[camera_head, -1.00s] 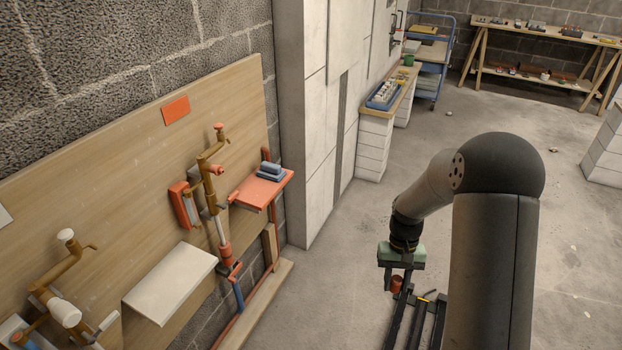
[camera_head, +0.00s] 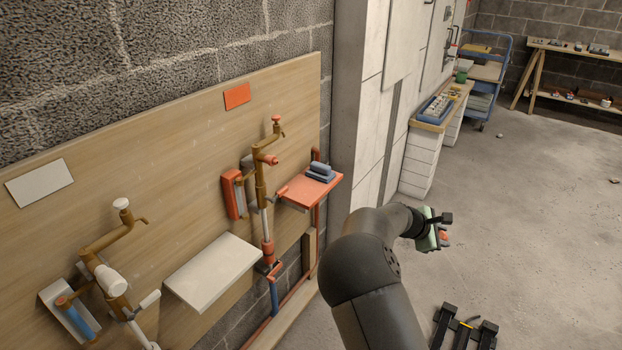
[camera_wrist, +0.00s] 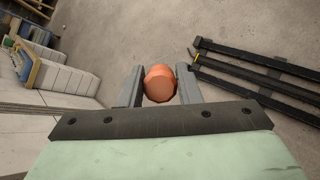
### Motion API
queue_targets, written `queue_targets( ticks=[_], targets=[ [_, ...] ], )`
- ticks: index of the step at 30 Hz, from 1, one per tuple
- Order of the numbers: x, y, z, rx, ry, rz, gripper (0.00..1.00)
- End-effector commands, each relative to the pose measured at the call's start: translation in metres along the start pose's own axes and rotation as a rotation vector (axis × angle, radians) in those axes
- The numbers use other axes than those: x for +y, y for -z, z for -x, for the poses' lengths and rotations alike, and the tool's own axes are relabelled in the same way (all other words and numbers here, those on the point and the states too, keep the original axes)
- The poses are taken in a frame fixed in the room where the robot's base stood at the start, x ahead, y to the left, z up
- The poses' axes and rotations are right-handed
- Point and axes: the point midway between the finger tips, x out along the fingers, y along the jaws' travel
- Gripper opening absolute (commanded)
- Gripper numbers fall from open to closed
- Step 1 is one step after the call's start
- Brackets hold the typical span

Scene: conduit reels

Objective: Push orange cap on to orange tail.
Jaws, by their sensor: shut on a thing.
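An orange cap (camera_wrist: 160,86) sits between the two grey fingers of my gripper (camera_wrist: 159,80) in the wrist view, its round flat face toward the camera. In the head view my gripper (camera_head: 442,232) is out over open floor, right of the wall board, and the orange cap (camera_head: 444,239) shows small at it. On the board, a brown pipe assembly (camera_head: 260,185) carries orange fittings, with an orange collar (camera_head: 267,252) low on its pipe. I cannot tell which part is the orange tail. My gripper is well apart from this assembly.
An orange shelf (camera_head: 307,190) with blue-grey blocks juts out right of the assembly. A white shelf (camera_head: 213,270) juts out to its left, with a white-fitted pipe assembly (camera_head: 105,265) beyond. Black rails (camera_head: 465,328) stand low at bottom right.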

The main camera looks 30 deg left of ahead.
Motion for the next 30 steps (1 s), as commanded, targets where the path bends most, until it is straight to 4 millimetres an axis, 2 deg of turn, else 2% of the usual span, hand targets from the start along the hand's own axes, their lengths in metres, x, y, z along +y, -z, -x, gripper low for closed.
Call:
queue_targets(
  ticks=[1, 12, 24, 30],
  targets=[
    [0.005, 0.006, 0.005, 0.007, -0.063, 0.039, 0.07],
    [0.044, 0.026, 0.036, 0.100, -0.416, 0.186, 0.07],
    [0.073, 0.043, 0.068, 0.200, -0.721, 0.275, 0.06],
    [0.089, 0.054, 0.090, 0.262, -0.895, 0.314, 0.06]
  ],
)
